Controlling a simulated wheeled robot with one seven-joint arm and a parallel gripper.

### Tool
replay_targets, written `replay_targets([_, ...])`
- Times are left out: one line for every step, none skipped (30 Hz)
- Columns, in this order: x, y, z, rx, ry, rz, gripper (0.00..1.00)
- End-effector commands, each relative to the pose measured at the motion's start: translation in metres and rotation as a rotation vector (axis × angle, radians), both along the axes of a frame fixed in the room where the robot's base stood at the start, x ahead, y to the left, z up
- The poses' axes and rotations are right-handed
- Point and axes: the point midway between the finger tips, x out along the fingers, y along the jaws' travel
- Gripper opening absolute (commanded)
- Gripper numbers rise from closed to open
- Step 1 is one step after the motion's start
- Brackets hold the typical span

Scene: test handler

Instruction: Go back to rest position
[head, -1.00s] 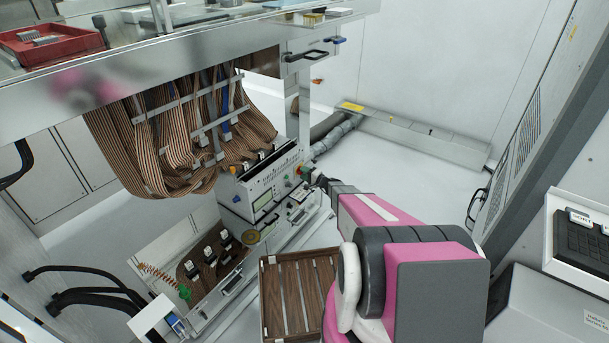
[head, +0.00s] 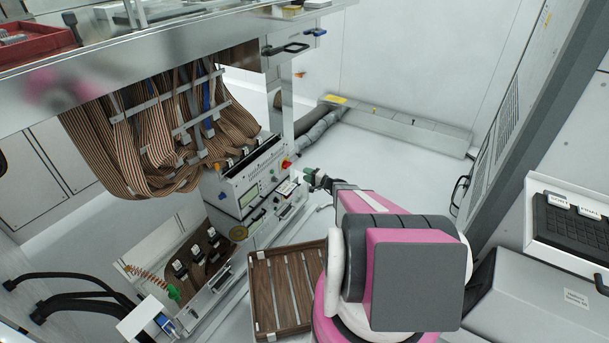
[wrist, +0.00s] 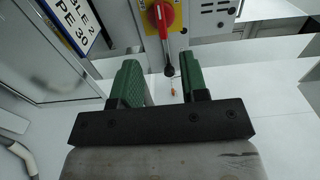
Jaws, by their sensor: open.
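My gripper (head: 315,181) is at the end of my pink arm, beside the right end of the white instrument box (head: 245,185) and apart from it. In the wrist view its two green fingers (wrist: 164,82) are spread, with nothing held between them. A red rotary switch (wrist: 163,16) on a yellow plate is ahead of the fingers, on the machine's panel. The same red knob (head: 287,163) shows in the head view, to the left of my gripper.
A brown slatted wooden tray (head: 262,300) lies below, left of my arm. Striped ribbon cables (head: 150,140) hang under the metal bench (head: 180,70). A grey cabinet (head: 515,125) and a white keyboard shelf (head: 565,255) stand on the right. The floor (head: 390,160) behind my gripper is clear.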

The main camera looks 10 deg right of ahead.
Motion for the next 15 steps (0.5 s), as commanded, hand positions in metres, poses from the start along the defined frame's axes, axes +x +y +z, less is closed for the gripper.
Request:
replay_targets([0.0,0.0,0.0,0.0,0.0,0.0,0.4])
replay_targets([0.0,0.0,0.0,0.0,0.0,0.0,0.4])
replay_targets([0.0,0.0,0.0,0.0,0.0,0.0,0.4])
replay_targets([0.0,0.0,0.0,0.0,0.0,0.0,0.4])
replay_targets([0.0,0.0,0.0,0.0,0.0,0.0,0.4])
replay_targets([0.0,0.0,0.0,0.0,0.0,0.0,0.4])
replay_targets([0.0,0.0,0.0,0.0,0.0,0.0,0.4])
replay_targets([0.0,0.0,0.0,0.0,0.0,0.0,0.4])
replay_targets([0.0,0.0,0.0,0.0,0.0,0.0,0.4])
replay_targets([0.0,0.0,0.0,-0.001,0.001,0.001,0.4])
replay_targets([-0.001,0.001,0.001,-0.002,0.001,0.004,0.4])
replay_targets([-0.002,0.004,0.003,-0.008,0.004,0.011,0.4])
replay_targets([-0.004,0.006,0.006,-0.014,0.007,0.021,0.4])
replay_targets([-0.007,0.01,0.009,-0.022,0.011,0.034,0.4])
replay_targets([-0.012,0.017,0.015,-0.039,0.019,0.055,0.4])
